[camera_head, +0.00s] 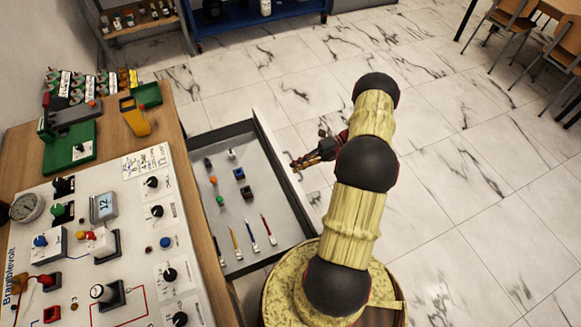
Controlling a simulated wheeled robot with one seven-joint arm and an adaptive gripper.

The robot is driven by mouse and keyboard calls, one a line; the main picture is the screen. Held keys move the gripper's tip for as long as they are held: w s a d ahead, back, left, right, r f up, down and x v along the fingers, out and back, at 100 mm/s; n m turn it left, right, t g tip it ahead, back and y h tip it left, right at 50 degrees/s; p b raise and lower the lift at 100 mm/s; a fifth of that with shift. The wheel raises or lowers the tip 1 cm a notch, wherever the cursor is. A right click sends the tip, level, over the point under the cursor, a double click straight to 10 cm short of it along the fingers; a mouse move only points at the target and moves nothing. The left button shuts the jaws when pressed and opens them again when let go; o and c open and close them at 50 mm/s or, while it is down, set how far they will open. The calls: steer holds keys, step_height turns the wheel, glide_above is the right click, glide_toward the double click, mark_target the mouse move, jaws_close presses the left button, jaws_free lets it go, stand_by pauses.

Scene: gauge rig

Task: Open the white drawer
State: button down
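The white drawer (287,172) stands pulled out from the right side of the wooden bench. Its inside is in view, with dark side walls and a pale floor. Its white front panel faces right. My gripper (296,165) is at the drawer's front panel, around the middle of its length. The fingers point left toward the panel's top edge and look close together. They are too small to tell whether they touch the panel or grip anything there. Any handle on the front is hidden from this view.
Several small blocks and pens (253,236) lie in the drawer. The bench (188,160) carries a white gauge panel (140,215), a green device (72,148) and a yellow tool (134,117). A blue shelf (255,27) stands behind. The marble floor to the right is clear up to the chairs (515,20).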

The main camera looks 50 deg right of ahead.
steer(key=c, duration=2.3)
jaws_free()
steer(key=v, duration=1.2)
steer(key=shift+f, duration=0.1)
